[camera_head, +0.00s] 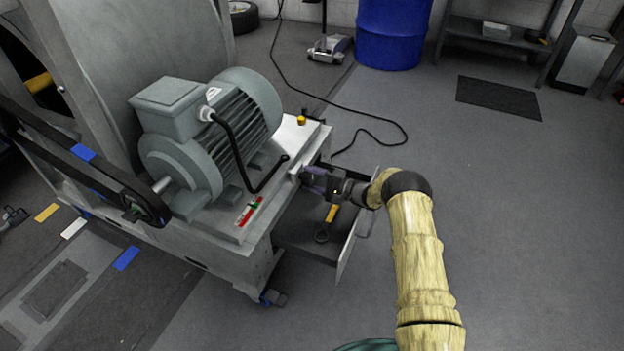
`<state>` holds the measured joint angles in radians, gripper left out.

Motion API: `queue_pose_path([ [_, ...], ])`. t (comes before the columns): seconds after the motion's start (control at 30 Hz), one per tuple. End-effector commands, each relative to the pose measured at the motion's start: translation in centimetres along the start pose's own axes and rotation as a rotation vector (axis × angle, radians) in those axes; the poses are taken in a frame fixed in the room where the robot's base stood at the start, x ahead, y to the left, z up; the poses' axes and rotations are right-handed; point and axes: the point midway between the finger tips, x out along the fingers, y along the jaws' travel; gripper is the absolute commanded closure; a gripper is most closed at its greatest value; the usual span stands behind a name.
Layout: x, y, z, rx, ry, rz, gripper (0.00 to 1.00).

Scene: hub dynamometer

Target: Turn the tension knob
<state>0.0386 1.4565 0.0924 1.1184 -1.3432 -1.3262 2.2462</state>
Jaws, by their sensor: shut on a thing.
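A large grey electric motor (232,125) sits on a steel base plate (311,136) beside a big drum, with a black belt (80,152) running to its pulley. My gripper (306,178) reaches in from the right to the right-hand edge of the base plate, above an open drawer. Its jaws are shut at this edge, where the tension knob appears to be. The knob is hidden behind the fingers, so its angle cannot be told.
The open drawer (347,253) below my gripper holds a yellow-handled tool (330,218). A yellow-topped part (301,119) stands on the plate. A black cable (375,131) lies on the floor behind. A blue barrel (391,35) and shelving stand farther back. The floor at right is clear.

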Motion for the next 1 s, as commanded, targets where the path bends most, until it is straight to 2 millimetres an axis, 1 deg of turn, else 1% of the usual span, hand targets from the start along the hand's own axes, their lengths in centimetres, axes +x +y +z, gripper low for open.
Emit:
queue_pose_path([
  [0.4,-0.1,0.2,0.0,0.013,0.002,0.003,0.68],
  [0.43,-0.1,0.2,0.0,0.012,0.002,0.003,0.43],
  [0.53,-0.1,0.1,0.0,0.012,0.001,0.003,0.23],
  [0.83,0.0,-0.1,0.0,0.01,0.0,0.001,0.23],
  [0.93,0.0,-0.6,0.1,0.01,0.0,0.0,0.23],
  [1.0,0.0,-1.4,0.2,0.01,0.0,0.0,0.23],
])
